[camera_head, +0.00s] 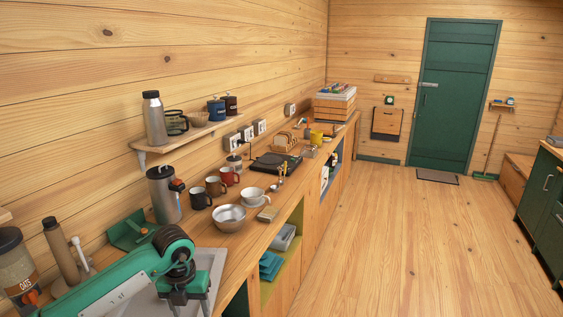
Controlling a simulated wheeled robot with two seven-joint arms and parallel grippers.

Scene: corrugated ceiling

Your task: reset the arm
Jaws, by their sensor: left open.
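My left arm, green and white, comes in from the lower left over the near end of the wooden counter (240,245). My left gripper (190,300) is at its end, beside the counter's front edge, and points down. It is open, and I see nothing held between its fingers. Its fingertips are partly cut off by the bottom of the picture. My right arm and gripper are not in view.
On the counter near my left gripper are a metal bowl (229,218), a steel flask (164,195), several mugs and a jar (15,265). A wall shelf (185,133) holds more cups. The wooden floor (400,245) is clear towards the green door (455,95).

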